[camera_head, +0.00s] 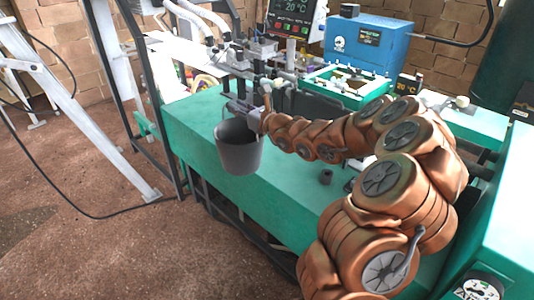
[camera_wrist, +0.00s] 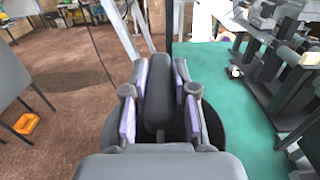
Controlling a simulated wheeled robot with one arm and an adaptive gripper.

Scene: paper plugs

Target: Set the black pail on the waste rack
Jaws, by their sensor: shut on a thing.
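The black pail (camera_head: 239,152) hangs upright, open end up, at the left edge of the green bench in the head view. My gripper (camera_head: 250,118) is at the pail's rim, at the end of my copper-coloured arm. In the wrist view my gripper (camera_wrist: 160,100) is shut on the pail's wall, with purple-edged fingers on both sides. The pail's dark rim (camera_wrist: 216,128) shows beside and behind the fingers; most of its body is hidden there. I cannot pick out the waste rack with certainty in either view.
The green bench (camera_head: 290,195) carries a blue box (camera_head: 366,46), a green-rimmed tray (camera_head: 345,83) and metal fittings. A small dark cylinder (camera_head: 326,177) stands on it. A dark metal frame (camera_head: 155,85) stands at its left. Brown floor (camera_head: 70,220) lies open further left.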

